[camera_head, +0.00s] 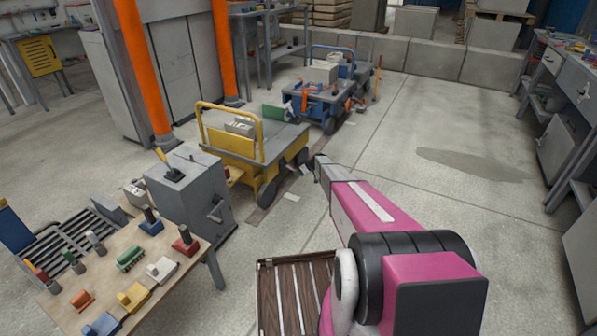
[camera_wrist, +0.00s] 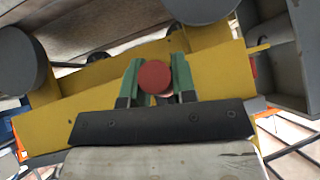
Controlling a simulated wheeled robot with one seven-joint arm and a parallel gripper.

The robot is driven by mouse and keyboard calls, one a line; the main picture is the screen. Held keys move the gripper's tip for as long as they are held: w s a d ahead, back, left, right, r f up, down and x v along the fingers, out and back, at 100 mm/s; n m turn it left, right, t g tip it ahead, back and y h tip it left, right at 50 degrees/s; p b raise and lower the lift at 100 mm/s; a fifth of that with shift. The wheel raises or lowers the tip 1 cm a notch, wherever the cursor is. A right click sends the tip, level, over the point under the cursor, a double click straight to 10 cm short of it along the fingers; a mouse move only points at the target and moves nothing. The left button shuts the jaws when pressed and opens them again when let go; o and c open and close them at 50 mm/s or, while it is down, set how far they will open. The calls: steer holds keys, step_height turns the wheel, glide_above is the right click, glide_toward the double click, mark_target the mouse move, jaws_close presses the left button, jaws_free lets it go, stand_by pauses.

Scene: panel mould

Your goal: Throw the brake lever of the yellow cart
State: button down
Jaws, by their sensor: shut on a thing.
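The yellow cart (camera_head: 228,146) stands left of centre in the head view, with a yellow push handle and dark wheels. Its yellow side (camera_wrist: 68,112) fills much of the wrist view, which looks tilted. A round red knob (camera_wrist: 155,78), seen end-on, sits in front of that yellow side; I take it for the brake lever's knob. My gripper (camera_wrist: 156,88) has green fingers, one on each side of the knob, and is shut on it. The lever's shaft is hidden behind the knob. In the head view my arm reaches towards the cart's right side, and the fingertips are hard to make out.
A grey cabinet (camera_head: 190,196) with a yellow-handled lever stands left of the cart. A wooden table (camera_head: 188,262) with several coloured blocks is at front left. A blue cart (camera_head: 318,104) stands behind. Orange posts (camera_head: 143,70) rise at left. The floor on the right is open.

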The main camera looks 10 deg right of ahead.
steer(key=shift+w+a+f+t+y, duration=0.2)
steer(key=shift+f+t+y, duration=0.2)
steer(key=shift+f+y, duration=0.3)
steer(key=shift+w+a+f+t+y, duration=0.2)
steer(key=shift+f+t+y, duration=0.2)
steer(key=shift+f+y, duration=0.3)
steer(key=c, duration=0.9)
jaws_free()
steer(key=v, duration=1)
steer(key=shift+s+d+r, duration=0.15)
steer(key=shift+s+d, duration=0.05)
steer(key=shift+d, duration=0.1)
